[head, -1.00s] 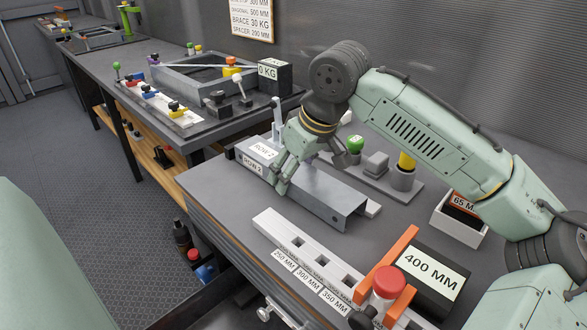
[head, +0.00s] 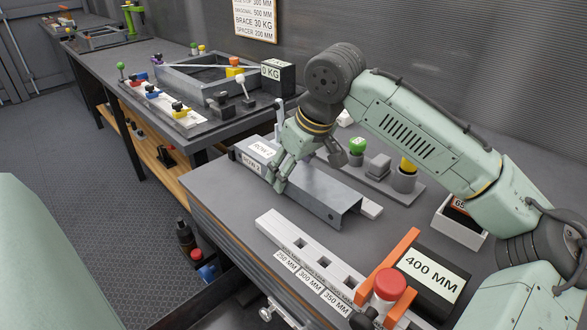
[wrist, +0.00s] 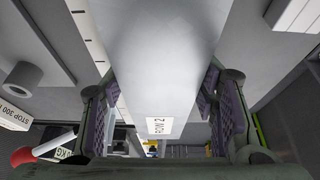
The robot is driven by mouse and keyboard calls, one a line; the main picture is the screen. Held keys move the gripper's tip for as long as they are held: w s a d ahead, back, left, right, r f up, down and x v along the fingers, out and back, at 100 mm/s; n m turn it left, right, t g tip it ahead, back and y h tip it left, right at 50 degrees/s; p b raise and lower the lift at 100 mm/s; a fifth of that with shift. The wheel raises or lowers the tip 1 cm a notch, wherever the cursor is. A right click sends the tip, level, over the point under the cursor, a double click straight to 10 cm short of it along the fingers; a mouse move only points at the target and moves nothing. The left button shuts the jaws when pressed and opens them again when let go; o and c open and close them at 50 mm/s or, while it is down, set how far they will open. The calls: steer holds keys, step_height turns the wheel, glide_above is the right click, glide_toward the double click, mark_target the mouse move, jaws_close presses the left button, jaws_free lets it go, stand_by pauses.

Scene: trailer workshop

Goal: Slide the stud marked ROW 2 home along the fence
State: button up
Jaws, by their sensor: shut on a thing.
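The stud marked ROW 2 (head: 325,192) is a grey metal channel lying on the near bench, with ROW 2 labels at its far left end. My gripper (head: 277,183) is shut on it near that labelled end, with fingers on both sides. In the wrist view the stud (wrist: 170,60) runs between the two dark finger pads, its ROW 2 label toward the gripper's base. A pale strip (head: 372,208) shows beside the stud's right end; most of it is hidden, and I cannot tell whether it is the fence.
A pale slotted bar (head: 268,222) with 250, 300 and 350 MM labels lies in front. A black 400 MM block (head: 418,291) and an orange clamp with red knob stand right. A holder (head: 405,183) with green and yellow pieces stands behind. The far bench carries a frame (head: 163,76).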

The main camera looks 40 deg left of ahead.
steer(key=o, duration=1.4)
steer(key=shift+a+f, duration=0.1)
steer(key=v, duration=1.2)
